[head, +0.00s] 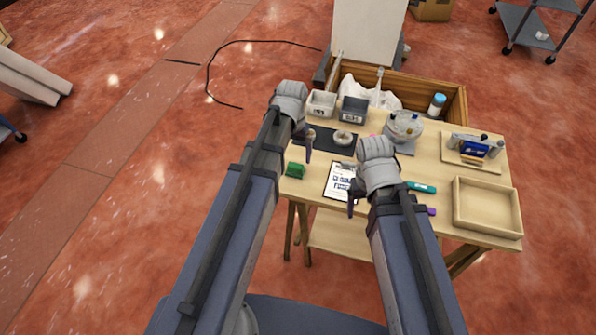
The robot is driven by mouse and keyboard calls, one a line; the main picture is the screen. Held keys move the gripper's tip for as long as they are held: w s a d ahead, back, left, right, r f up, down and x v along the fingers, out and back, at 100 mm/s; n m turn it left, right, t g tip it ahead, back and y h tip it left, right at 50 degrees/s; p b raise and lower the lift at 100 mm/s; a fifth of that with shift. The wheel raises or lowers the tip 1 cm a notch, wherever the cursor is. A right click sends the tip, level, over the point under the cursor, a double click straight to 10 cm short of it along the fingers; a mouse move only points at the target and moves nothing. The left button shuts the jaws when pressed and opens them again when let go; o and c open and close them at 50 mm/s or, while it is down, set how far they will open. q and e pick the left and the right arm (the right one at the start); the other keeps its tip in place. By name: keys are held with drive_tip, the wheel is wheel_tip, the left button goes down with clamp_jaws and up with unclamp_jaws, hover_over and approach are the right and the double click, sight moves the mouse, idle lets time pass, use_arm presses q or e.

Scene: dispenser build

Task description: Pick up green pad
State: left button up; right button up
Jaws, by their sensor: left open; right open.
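A small green pad (295,170) lies near the left front edge of the wooden table. My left gripper (308,146) is above the table's left side, behind the pad in the picture and apart from it. It is open and empty. My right gripper (352,196) is open near the front edge, over the right side of a white printed card. It is to the right of the pad and holds nothing that I can see. My two forearms cover part of the table.
The printed card (340,181) lies right of the pad. A dark mat (318,138) with a white ring-shaped item (343,138) is behind. White (321,103) and dark (353,110) bins stand at the back. An empty wooden tray (487,230) is at the right front.

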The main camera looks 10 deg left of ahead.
sight(296, 165)
use_arm(q)
drive_tip(key=shift+w+d+f+b, duration=0.1)
drive_tip(key=shift+w+f+b, duration=0.1)
drive_tip(key=shift+f+b, duration=1.5)
drive_tip(key=shift+w+d+f+b, duration=0.1)
drive_tip(key=shift+w+f+b, duration=0.1)
drive_tip(key=shift+f+b, duration=1.45)
drive_tip(key=shift+p, duration=0.3)
drive_tip(key=c, duration=1.3)
wheel_tip(296, 165, up, 10)
drive_tip(key=p, duration=1)
